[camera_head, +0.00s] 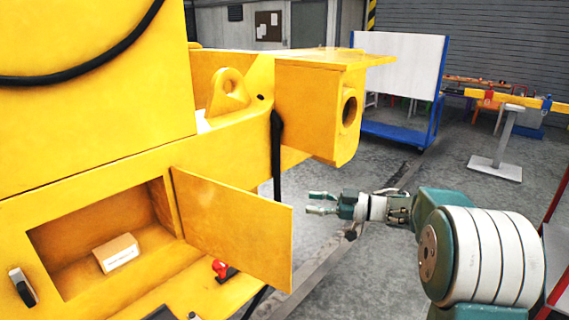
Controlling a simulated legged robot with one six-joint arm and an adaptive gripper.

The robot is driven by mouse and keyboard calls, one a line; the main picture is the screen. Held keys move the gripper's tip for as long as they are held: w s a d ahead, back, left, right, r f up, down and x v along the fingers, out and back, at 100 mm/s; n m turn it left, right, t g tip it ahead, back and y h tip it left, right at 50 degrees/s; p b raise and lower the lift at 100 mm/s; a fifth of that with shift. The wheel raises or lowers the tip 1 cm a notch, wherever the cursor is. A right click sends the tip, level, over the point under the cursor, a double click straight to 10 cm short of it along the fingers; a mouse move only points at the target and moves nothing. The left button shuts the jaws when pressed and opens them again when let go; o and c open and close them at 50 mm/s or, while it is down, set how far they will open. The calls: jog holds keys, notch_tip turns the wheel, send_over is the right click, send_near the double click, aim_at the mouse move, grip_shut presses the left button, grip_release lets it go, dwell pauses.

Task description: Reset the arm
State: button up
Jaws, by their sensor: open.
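My gripper (321,203) is open and empty, its fingers pointing left. It is in the air over the grey floor, to the right of the open yellow door (235,225) and apart from it in the picture. My green and white arm reaches in from the lower right. The yellow casting (90,120) fills the left side of the view.
An open recess (60,245) in the casting holds a small labelled box (116,253). A red item (220,266) sits on the yellow ledge below the door. A white panel on a blue cart (400,75) and a grey stand (497,150) are behind. Floor (385,270) is clear around my gripper.

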notch_tip(320, 180, up, 7)
jog(key=w+m+t+h, duration=0.2)
jog(key=m+t+h, duration=0.25)
jog(key=t, duration=0.35)
jog(key=s+d+r+m+t+h, duration=0.25)
jog(key=s+d+m+h, duration=0.55)
jog(key=h, duration=0.5)
jog(key=s+a+f+m+g, duration=0.2)
jog(key=s+f+g, duration=0.3)
jog(key=s, duration=0.8)
jog(key=s+a+f+m+g, duration=0.1)
jog(key=s+f+g, duration=0.4)
jog(key=s, duration=0.8)
notch_tip(320, 180, down, 3)
jog(key=shift+s+a+f+m, duration=0.15)
jog(key=shift+s+a+m, duration=0.2)
jog(key=shift+a, duration=0.55)
jog(key=shift+a+g+y, duration=0.1)
jog(key=shift+g+y, duration=0.15)
